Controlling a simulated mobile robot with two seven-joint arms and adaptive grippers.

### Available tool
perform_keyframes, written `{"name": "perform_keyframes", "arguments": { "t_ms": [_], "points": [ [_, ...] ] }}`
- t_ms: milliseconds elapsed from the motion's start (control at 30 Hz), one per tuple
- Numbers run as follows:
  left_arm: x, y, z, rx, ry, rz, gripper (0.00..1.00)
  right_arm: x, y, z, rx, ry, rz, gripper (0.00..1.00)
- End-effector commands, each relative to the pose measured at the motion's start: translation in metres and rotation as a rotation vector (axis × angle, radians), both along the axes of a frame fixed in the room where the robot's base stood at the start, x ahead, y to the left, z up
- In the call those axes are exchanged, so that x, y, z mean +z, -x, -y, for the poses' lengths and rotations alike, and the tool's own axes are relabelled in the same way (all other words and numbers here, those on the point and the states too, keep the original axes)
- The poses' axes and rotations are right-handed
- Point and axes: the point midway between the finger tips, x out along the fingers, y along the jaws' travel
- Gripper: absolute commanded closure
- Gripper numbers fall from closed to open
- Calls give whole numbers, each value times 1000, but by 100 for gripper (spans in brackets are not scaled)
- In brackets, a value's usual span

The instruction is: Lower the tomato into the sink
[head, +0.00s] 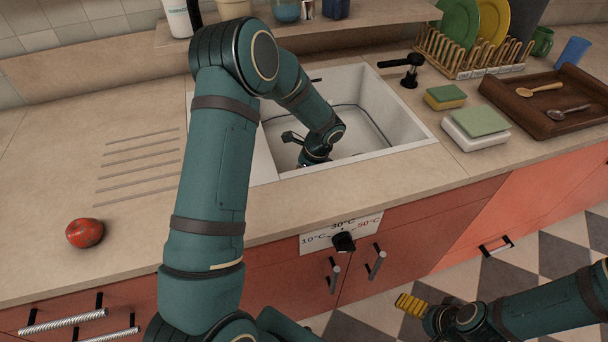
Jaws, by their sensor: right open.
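The red tomato (85,233) rests on the countertop at the left, near the front edge and well left of the sink. The white sink (402,125) is set into the counter at the centre. My left arm reaches across the counter, and its gripper (300,150) is down inside the sink, apart from the tomato. Its fingers are mostly hidden by the wrist, so their opening is unclear. My right gripper (410,304), with yellow finger pads, is open and empty in front of the cabinets at the lower right.
A black tap (402,68) stands behind the sink's right side. Sponges (446,96), a dish rack (470,52) with plates and a brown tray (550,100) with spoons are to the right. A temperature dial (343,241) is on the cabinet front. The counter around the tomato is clear.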

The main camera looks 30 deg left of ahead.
Motion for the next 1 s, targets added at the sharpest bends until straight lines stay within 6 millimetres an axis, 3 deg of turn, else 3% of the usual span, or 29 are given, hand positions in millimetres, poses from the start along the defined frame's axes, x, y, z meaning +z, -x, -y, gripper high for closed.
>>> {"name": "perform_keyframes", "arguments": {
  "t_ms": [867, 900, 967, 1000],
  "points": [
    [-9, 0, 0, 0, 0, 0, 81, 0, 0, 0, 0, 0, 0, 0],
    [-9, 0, 0, 0, 0, 0, 29, 0, 0, 0, 0, 0, 0, 0],
    [-9, 0, 0, 0, 0, 0, 8, 0, 0, 0, 0, 0, 0, 0],
    [-9, 0, 0, 0, 0, 0, 6, 0, 0, 0, 0, 0, 0, 0]
  ]
}}
